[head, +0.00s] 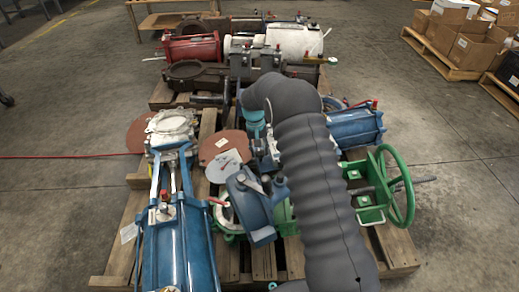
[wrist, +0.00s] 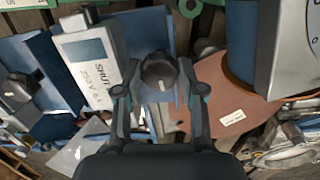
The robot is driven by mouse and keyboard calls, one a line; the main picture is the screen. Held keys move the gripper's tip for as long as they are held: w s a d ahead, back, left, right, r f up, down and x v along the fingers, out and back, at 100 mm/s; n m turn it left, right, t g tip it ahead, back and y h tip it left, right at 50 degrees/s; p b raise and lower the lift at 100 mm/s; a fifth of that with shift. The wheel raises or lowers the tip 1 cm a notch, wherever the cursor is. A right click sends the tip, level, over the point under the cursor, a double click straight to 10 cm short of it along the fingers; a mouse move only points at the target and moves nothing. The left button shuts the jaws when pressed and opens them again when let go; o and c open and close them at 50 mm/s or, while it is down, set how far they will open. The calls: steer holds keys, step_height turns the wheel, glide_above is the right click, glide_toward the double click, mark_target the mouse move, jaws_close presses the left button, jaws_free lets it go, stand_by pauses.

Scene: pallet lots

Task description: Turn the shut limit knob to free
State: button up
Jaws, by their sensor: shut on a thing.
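In the head view my grey arm reaches over the pallet and hides the knob and most of the gripper.
Blue cylinders (head: 180,245), a green handwheel (head: 402,190) and rust-brown discs (head: 224,150) crowd the wooden pallet (head: 120,262). Boxes (head: 470,48) stand at the far right.

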steer(key=n, duration=0.4)
steer(key=shift+s+n, duration=0.1)
steer(key=shift+n, duration=0.2)
steer(key=n+p, duration=0.1)
steer(key=n, duration=0.2)
steer(key=shift+n+h, duration=0.3)
steer(key=n, duration=0.4)
steer(key=shift+t+p, duration=0.3)
steer(key=shift+t, duration=0.1)
steer(key=shift+n+p, duration=0.3)
steer(key=shift+n, duration=1.9)
steer(key=o, duration=1.1)
